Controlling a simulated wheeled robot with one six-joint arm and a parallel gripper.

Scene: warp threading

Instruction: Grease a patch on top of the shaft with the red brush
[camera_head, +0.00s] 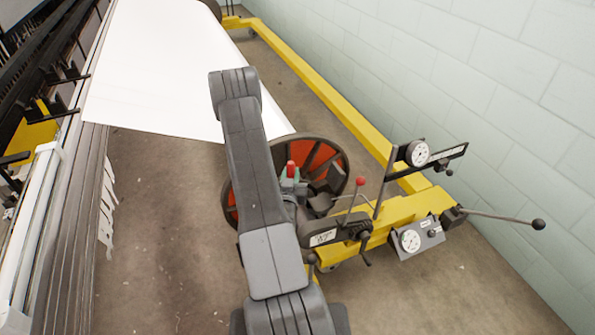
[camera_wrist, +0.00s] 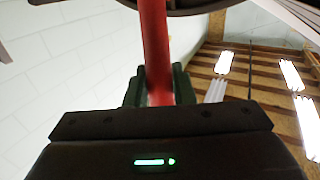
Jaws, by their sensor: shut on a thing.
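The red brush (camera_wrist: 155,35) stands between the two dark green fingers of my gripper (camera_wrist: 159,85) in the wrist view. The fingers are closed on its handle. In the head view the red end of the brush (camera_head: 291,168) sticks up from my gripper (camera_head: 290,184), in front of the orange and dark spoked wheel (camera_head: 323,157). The bristles are not visible. I cannot make out the shaft clearly; my arm and gripper cover the area around the wheel's middle, so contact between brush and shaft cannot be told.
A yellow frame (camera_head: 325,82) runs along the pale block wall (camera_head: 480,70). Dial gauges (camera_head: 410,241) and levers with knobs (camera_head: 538,224) stick out on the right. A white sheet (camera_head: 165,65) and the loom (camera_head: 45,235) lie left. The floor (camera_head: 165,245) between is clear.

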